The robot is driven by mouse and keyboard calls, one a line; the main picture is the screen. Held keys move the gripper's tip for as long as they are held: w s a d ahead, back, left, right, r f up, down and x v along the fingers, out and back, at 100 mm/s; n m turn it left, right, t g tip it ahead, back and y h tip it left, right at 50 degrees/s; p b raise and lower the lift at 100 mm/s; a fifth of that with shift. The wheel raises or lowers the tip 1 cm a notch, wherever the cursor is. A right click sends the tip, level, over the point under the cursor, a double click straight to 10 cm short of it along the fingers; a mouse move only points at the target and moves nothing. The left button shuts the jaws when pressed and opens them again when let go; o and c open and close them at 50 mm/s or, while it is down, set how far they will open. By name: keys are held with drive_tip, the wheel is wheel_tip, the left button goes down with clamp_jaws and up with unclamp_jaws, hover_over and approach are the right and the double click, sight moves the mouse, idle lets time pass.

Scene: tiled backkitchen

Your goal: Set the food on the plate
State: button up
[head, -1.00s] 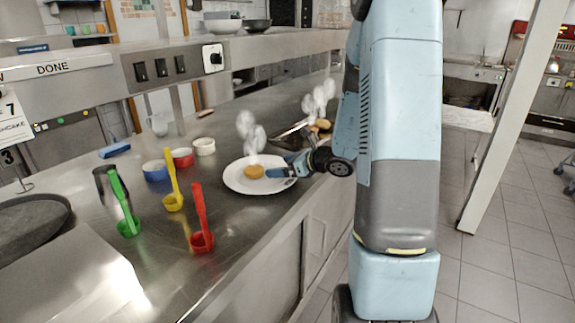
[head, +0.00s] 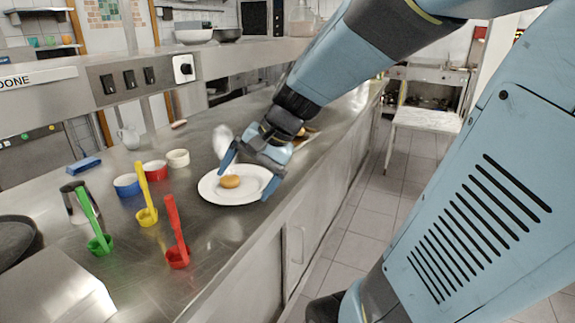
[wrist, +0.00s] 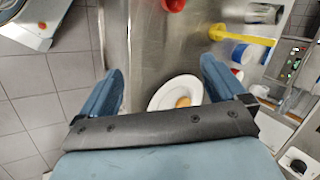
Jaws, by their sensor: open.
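A small golden-brown piece of food (head: 230,182) lies on the white plate (head: 262,191) on the steel counter, left of the plate's middle. In the wrist view the food (wrist: 183,101) and the plate (wrist: 166,94) show between my fingers, partly cut off by the gripper body. My gripper (head: 246,186) is open and empty, with its fingers spread above and around the plate. Another brownish item (head: 303,134) shows behind my gripper, mostly hidden.
Green (head: 98,240), yellow (head: 147,212) and red (head: 177,252) scoops stand left of the plate. Blue (head: 126,185), red (head: 155,171) and cream (head: 178,158) bowls sit behind them. A blue block (head: 84,165) lies farther back. The counter's front edge is close to the plate's right.

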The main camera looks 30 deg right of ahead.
drive_tip(key=s+d+r+n+t+h, duration=0.2)
drive_tip(key=s+d+r+n+h, duration=0.3)
drive_tip(key=s+n, duration=0.2)
drive_tip(key=shift+s+d, duration=0.15)
drive_tip(key=shift+s, duration=0.45)
drive_tip(key=shift+r, duration=0.1)
